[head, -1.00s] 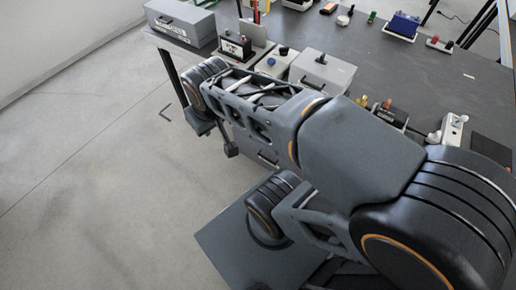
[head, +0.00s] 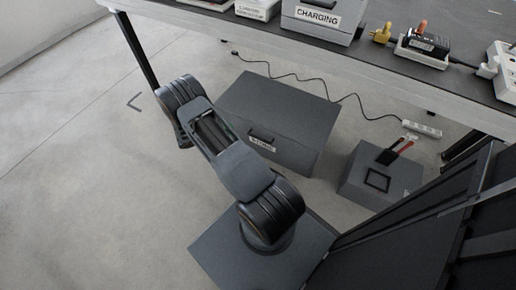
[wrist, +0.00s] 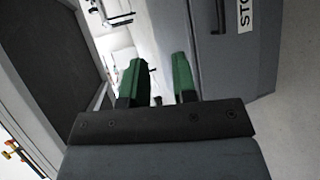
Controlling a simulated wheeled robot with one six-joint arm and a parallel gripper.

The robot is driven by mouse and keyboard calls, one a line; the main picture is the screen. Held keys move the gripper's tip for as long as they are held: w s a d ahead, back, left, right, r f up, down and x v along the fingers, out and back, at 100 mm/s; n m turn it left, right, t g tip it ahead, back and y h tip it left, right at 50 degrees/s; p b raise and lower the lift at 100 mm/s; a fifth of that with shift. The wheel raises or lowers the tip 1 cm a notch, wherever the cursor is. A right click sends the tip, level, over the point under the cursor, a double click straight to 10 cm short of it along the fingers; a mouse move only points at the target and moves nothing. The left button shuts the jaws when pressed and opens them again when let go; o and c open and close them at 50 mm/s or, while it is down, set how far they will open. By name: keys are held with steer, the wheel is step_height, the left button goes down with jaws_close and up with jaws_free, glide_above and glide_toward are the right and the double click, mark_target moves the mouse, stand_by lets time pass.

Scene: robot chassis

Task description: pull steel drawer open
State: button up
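The steel drawer (head: 298,146) is the front of a grey box standing on the floor under the table. It has a dark handle and a white label, and it looks closed. In the wrist view its grey front (wrist: 238,68) is at the right, with the dark handle and part of the label at the top. My gripper (wrist: 158,68) has two green fingers spread apart with nothing between them. The fingers are left of and below the handle, apart from it. In the head view only my arm links show; my gripper cannot be made out.
The table (head: 345,62) stands above the drawer box, with a leg at the left. A smaller grey box (head: 352,190) with red-and-black handled tools stands to the right. A black cable (head: 283,78) runs to a power strip (head: 422,129). Floor at the left is clear.

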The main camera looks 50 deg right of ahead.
steer(key=n+t+h+b, duration=0.1)
steer(key=t+h+b, duration=0.1)
steer(key=b, duration=0.2)
glide_toward(258, 138)
steer(key=shift+f+b+x, duration=0.15)
steer(key=shift+b+x, duration=0.9)
steer(key=shift+x, duration=1.55)
steer(key=shift+f+b+x, duration=0.1)
steer(key=shift+b+x, duration=0.95)
steer(key=shift+x, duration=1.55)
steer(key=shift+w, duration=0.2)
jaws_close()
